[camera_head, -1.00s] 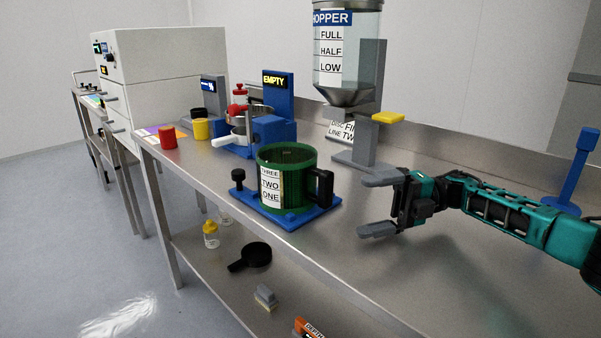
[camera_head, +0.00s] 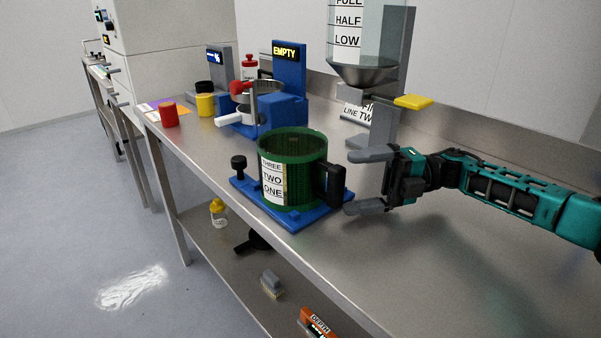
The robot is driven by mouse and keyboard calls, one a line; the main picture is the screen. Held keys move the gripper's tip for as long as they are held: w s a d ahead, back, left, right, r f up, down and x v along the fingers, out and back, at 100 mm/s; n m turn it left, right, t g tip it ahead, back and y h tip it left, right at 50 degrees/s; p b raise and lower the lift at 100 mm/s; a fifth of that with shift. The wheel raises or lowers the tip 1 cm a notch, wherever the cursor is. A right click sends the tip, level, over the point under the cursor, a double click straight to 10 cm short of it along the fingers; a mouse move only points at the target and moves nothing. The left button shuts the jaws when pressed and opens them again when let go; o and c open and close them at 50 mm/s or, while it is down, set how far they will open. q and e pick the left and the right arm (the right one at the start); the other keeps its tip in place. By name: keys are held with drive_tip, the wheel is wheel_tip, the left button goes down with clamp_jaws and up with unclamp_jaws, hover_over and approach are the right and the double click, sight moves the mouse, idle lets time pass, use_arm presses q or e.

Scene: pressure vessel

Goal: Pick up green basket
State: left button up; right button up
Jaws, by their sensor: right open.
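The green basket (camera_head: 309,152) stands upright on a blue base plate (camera_head: 252,193) on the steel table. It has a white label reading THREE, TWO, ONE and a black handle (camera_head: 329,184) on its right side. My right gripper (camera_head: 358,181) is open and empty just right of the handle. Its two grey fingers point left toward the handle, one farther back and one nearer the front. I cannot tell whether the near finger touches the base plate's edge. My left gripper is not in view.
A clear hopper (camera_head: 366,40) on a grey stand with a yellow tab (camera_head: 413,101) rises behind my right gripper. A blue machine with an EMPTY display (camera_head: 286,52) and red and yellow cups (camera_head: 169,115) stand behind left. The lower shelf holds a brush (camera_head: 271,284).

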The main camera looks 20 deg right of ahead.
sight(343, 185)
drive_tip(key=a, duration=0.4)
drive_tip(key=w+a, duration=0.1)
drive_tip(key=a, duration=0.1)
drive_tip(key=shift+r+p, duration=0.1)
drive_tip(key=shift+p, duration=0.2)
drive_tip(key=shift+a, duration=0.35)
drive_tip(key=c, duration=1.2)
drive_tip(key=shift+c, duration=0.3)
drive_tip(key=shift+r, duration=0.1)
